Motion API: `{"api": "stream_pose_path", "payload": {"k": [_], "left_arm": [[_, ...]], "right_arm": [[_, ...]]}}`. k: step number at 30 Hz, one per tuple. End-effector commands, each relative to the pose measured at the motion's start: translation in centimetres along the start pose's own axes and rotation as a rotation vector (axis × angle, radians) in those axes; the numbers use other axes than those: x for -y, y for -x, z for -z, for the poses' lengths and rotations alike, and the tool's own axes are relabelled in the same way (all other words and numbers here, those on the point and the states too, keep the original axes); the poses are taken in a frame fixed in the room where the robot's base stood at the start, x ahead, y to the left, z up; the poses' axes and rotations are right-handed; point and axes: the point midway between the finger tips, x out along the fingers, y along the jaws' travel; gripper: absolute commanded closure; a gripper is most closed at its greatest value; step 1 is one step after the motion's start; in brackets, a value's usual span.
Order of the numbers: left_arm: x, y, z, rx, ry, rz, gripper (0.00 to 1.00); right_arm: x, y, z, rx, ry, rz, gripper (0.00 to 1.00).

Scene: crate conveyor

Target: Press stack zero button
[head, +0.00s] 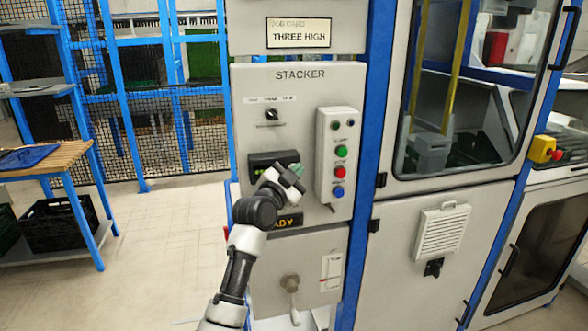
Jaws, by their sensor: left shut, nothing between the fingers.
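The grey stacker panel (301,96) stands in the middle of the head view, labelled "STACKER". A pale button box (325,158) on its right side carries several buttons, among them a green button (341,151), a red button (340,171) and a blue button (338,191). Their small labels are too small to read. My left gripper (291,178) is in front of the panel, left of the button box, over the lower part of a dark display (262,160). It is shut and empty. I cannot tell whether it touches the panel. My right gripper is not in view.
A "THREE HIGH" card (298,33) hangs above the panel. A selector switch (271,115) sits at its upper left. A glazed machine door (470,80) stands to the right, with a yellow-and-red emergency stop (543,150). A workbench (45,157) stands at left; the floor between is clear.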

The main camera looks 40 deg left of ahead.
Motion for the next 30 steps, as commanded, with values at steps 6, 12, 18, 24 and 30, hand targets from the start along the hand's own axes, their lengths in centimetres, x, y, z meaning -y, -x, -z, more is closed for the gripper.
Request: {"api": "stream_pose_path", "payload": {"k": [6, 12, 18, 24, 30], "left_arm": [[-0.5, 0.8, 0.5, 0.001, 0.0, -0.001, 1.0], [-0.6, 0.9, 0.6, 0.0, 0.0, 0.0, 1.0], [-0.8, 1.1, 0.9, 0.0, 0.0, -0.001, 1.0], [-1.8, 2.5, 2.0, 0.001, -0.001, -0.002, 1.0], [-2.8, 3.8, 2.9, 0.0, 0.0, -0.002, 1.0]], "right_arm": [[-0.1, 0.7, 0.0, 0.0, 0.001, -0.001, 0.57], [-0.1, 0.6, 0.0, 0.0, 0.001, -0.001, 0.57], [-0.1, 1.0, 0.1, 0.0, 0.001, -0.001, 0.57], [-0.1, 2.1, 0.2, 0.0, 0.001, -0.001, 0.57], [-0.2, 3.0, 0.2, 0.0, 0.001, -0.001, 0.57]]}}
